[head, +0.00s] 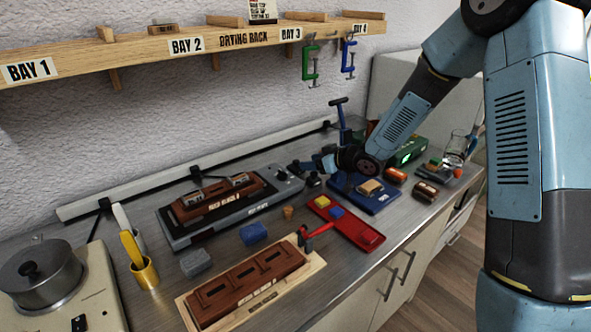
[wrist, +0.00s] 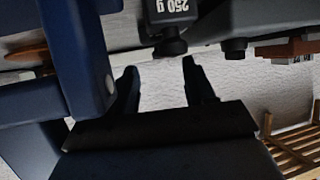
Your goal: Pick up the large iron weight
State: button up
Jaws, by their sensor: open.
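A dark iron weight (wrist: 170,18) marked "250 g" shows upside down at the top of the wrist view, with its round knob (wrist: 170,47) toward my gripper. I take it to be the large iron weight; its far end is cut off by the frame. My gripper (wrist: 160,78) is open and empty, its two fingertips just short of the knob and roughly on either side of it. In the head view my gripper (head: 304,166) points left, low over the back of the worktop. A small dark weight (head: 313,180) stands close by; the other weight is hard to separate from my fingers.
A blue press (head: 372,200) with an upright column stands right beside my gripper; its blue frame (wrist: 92,60) fills the wrist view's left. The scale-like base (head: 258,211) with a brown block lies left. A red tray (head: 362,236) lies in front. The bay shelf (head: 130,58) hangs above.

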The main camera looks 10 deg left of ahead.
aim_at(298, 161)
jog(key=shift+x, duration=2.65)
jog(key=shift+w+r, duration=0.1)
jog(key=shift+r, duration=0.15)
grip_shut()
